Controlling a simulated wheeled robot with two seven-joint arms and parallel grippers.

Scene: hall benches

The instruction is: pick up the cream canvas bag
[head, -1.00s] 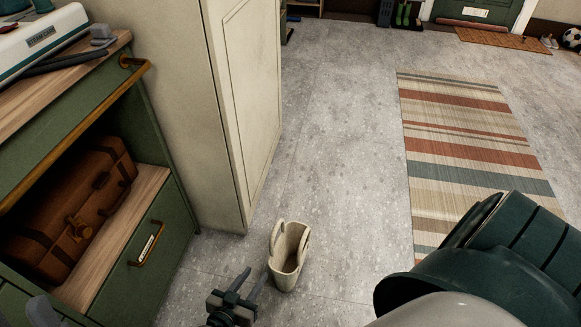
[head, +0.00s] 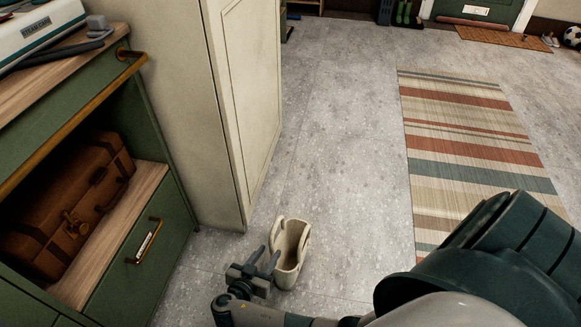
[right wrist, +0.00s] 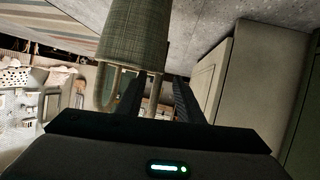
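The cream canvas bag (head: 288,262) stands upright on the grey floor, open at the top, with its two handles up. My right gripper (head: 266,258) is open at the bag's left side, with its fingertips close to the upper left edge. In the right wrist view the bag (right wrist: 135,38) hangs inverted at the top, and a handle loop shows between the two dark fingers of the right gripper (right wrist: 160,85). I cannot tell whether the fingers touch it. My left gripper is not in view.
A tall cream cabinet (head: 235,120) stands just behind and left of the bag. A green cabinet (head: 165,230) with a brown suitcase (head: 70,205) on its shelf is at left. A striped rug (head: 470,150) lies at right. The floor between is clear.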

